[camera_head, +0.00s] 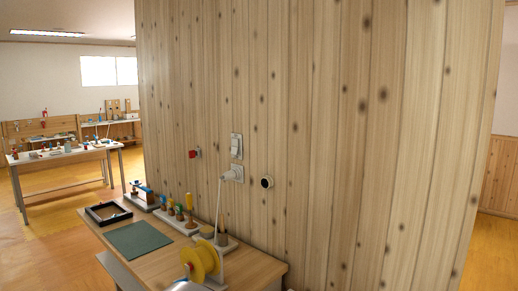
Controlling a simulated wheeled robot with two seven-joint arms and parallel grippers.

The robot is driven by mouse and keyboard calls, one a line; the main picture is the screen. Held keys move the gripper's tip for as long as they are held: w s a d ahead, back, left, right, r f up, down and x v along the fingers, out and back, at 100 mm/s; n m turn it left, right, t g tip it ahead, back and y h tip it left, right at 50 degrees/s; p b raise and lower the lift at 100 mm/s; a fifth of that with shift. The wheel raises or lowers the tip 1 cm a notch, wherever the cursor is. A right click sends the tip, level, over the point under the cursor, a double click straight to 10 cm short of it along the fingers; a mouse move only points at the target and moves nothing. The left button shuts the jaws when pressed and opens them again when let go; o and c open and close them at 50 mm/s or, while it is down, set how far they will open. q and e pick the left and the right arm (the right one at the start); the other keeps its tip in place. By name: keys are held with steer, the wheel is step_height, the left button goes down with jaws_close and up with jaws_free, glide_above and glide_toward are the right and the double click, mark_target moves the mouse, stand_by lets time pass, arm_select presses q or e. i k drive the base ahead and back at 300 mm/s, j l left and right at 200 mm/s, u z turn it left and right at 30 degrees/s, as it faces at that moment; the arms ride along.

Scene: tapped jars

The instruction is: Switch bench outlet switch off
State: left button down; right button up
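A light-coloured switch plate (236,146) is on the knotty wood-panelled wall, above the back of the workbench. Its rocker position is too small to tell. Neither of my grippers shows in the head view.
The wooden workbench (255,268) below carries a green mat (138,240), a black tray (91,215), a yellow spool (201,261) and a tool rack. A red knob (194,154) and a round black-faced fitting (267,182) are on the wall. Another table (92,152) stands far left.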

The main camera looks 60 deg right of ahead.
mark_target(235, 141)
steer(key=i+z, duration=0.25)
steer(key=z, duration=0.2)
steer(key=i+z, duration=0.3)
steer(key=z, duration=0.15)
steer(key=i+j+z, duration=0.1)
steer(key=i+z, duration=0.15)
steer(key=z, duration=0.15)
steer(key=i+j+z, duration=0.2)
steer(key=z, duration=0.25)
steer(key=i+j+z, duration=0.25)
steer(key=z, duration=0.2)
steer(key=i+j+z, duration=0.15)
steer(key=j+z, duration=0.3)
